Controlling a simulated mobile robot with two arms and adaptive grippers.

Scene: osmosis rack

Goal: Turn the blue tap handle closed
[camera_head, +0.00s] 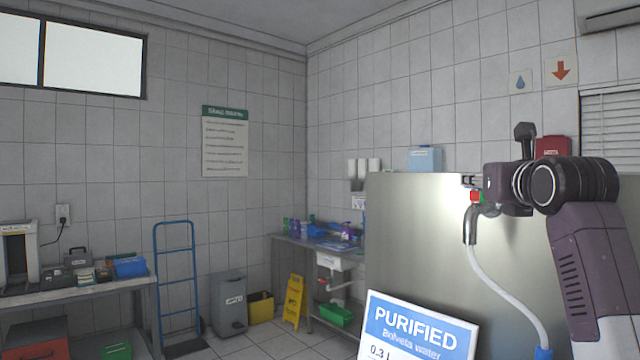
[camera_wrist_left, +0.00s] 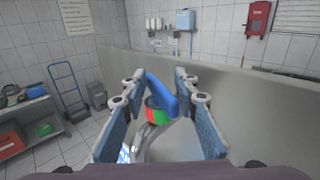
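The blue tap handle (camera_wrist_left: 163,95) shows in the left wrist view between the two fingers of my left gripper (camera_wrist_left: 158,82). The handle is tilted, leaning up and to the left, with a gap on both sides. A red and green collar (camera_wrist_left: 158,116) sits below it, above the curved metal spout. In the head view the collar (camera_head: 475,197) and spout (camera_head: 470,226) show in front of the steel panel, and my left gripper (camera_head: 476,182) is at the tap. The handle is hidden there. My right gripper is in neither view.
A white hose (camera_head: 497,285) runs down from the spout. A "PURIFIED" sign (camera_head: 418,328) stands in front of the steel panel (camera_head: 415,230). A light blue box (camera_head: 425,158) and a red box (camera_head: 553,147) are behind the panel's top edge. The floor at left is partly clear.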

